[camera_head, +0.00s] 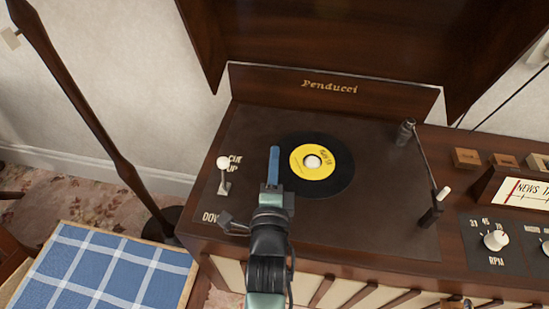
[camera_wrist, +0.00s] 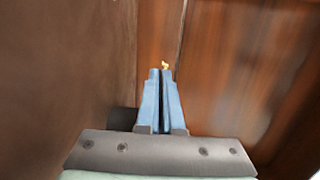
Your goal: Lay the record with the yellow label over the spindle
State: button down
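The black record with the yellow label (camera_head: 305,158) lies flat on the turntable deck (camera_head: 365,210) in the head view. The white round spindle (camera_head: 312,161) shows through the middle of its label, with the record around it. My gripper (camera_head: 275,149) is at the record's left edge, its blue fingers pointing toward the back panel and overlapping the rim in the picture. I cannot tell its height above the deck. In the wrist view the fingers (camera_wrist: 162,73) are together with only a thin dark seam and nothing seen between them. The record is not visible there.
A white-tipped cue lever (camera_head: 224,175) stands left of the record. The tonearm (camera_head: 424,165) is to the right, clear of it. The back panel (camera_head: 330,90) and raised lid (camera_head: 350,35) bound the rear. An RPM knob (camera_head: 496,240) is at right.

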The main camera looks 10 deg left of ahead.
jog(key=shift+f, duration=0.2)
dwell(0.3)
jog(key=c, duration=1)
grip_release()
jog(key=s, duration=0.4)
jog(key=s+d+p, duration=0.1)
jog(key=s, duration=0.8)
jog(key=shift+d, duration=0.35)
jog(key=shift+w, duration=0.1)
jog(key=o, duration=0.6)
jog(key=shift+c, duration=0.2)
